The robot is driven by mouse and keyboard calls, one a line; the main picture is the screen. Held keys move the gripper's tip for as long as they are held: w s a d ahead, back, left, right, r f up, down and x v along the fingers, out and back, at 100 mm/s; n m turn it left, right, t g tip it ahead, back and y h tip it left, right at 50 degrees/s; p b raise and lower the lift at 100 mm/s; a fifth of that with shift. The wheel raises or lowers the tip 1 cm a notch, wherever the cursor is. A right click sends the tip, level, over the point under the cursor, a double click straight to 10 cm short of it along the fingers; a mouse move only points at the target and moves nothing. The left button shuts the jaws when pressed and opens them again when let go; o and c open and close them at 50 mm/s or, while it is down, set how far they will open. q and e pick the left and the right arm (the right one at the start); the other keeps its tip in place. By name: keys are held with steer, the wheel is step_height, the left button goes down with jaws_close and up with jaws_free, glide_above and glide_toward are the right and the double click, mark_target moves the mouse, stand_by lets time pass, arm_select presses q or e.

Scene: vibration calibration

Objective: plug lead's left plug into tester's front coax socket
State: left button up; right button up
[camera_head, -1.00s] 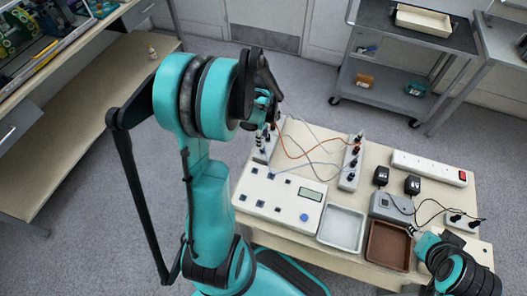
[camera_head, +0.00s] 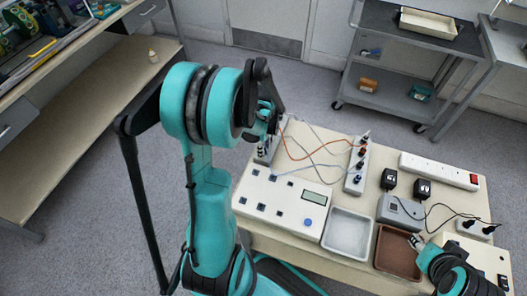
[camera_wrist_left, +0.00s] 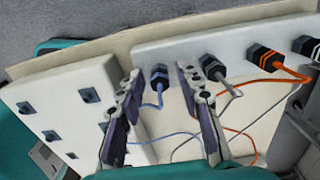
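The tester looks like the off-white box (camera_head: 268,208) with a small display, a blue knob and several dark square sockets; its sockets also show at left in the left wrist view (camera_wrist_left: 65,115). Thin leads run between two upright socket strips behind it. A blue-ringed plug (camera_wrist_left: 160,78) with a thin blue lead sits in the near strip (camera_wrist_left: 230,45); a grey plug (camera_wrist_left: 213,68) sits beside it. My left gripper (camera_wrist_left: 158,70) is open, its fingertips on either side of the blue-ringed plug; contact is unclear. My right gripper (camera_head: 416,241) is small, over the brown tray.
An orange plug (camera_wrist_left: 265,58) and its lead are to the right in the left wrist view. A grey tray (camera_head: 347,233), a brown tray (camera_head: 393,262), black adapters and a white power strip (camera_head: 438,170) crowd the table's right side. The other strip (camera_head: 356,172) stands behind.

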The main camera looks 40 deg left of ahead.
arm_select(q)
jaws_close()
steer(key=shift+r, duration=0.4)
stand_by(0.4)
steer(key=shift+r+p, duration=1.45)
steer(key=shift+r, duration=0.2)
